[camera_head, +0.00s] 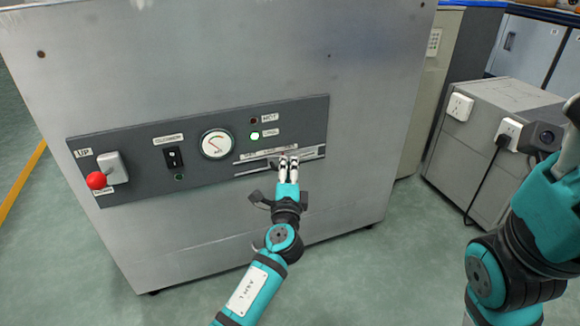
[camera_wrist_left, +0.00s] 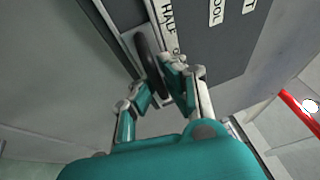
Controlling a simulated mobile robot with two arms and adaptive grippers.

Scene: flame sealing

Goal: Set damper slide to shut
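The damper slide (camera_head: 252,170) is a pale horizontal slot on the right of the dark grey panel. My left gripper (camera_head: 289,161) is at the right part of this slot and hides much of it. In the left wrist view, the slide's dark rounded knob (camera_wrist_left: 148,58) stands between the fingers of my left gripper (camera_wrist_left: 160,88), which appear closed on its lower end. A label reading "HALF" shows beside the slot; the other slide labels are partly hidden. My right arm is at the right edge; its gripper is cut off by the frame.
The panel (camera_head: 200,185) also carries a red-knobbed lever (camera_head: 97,180), a black rocker switch (camera_head: 173,158), a round gauge (camera_head: 216,144) and a lit green lamp (camera_head: 254,135). A grey box (camera_head: 490,95) with sockets and a black cable stands at right.

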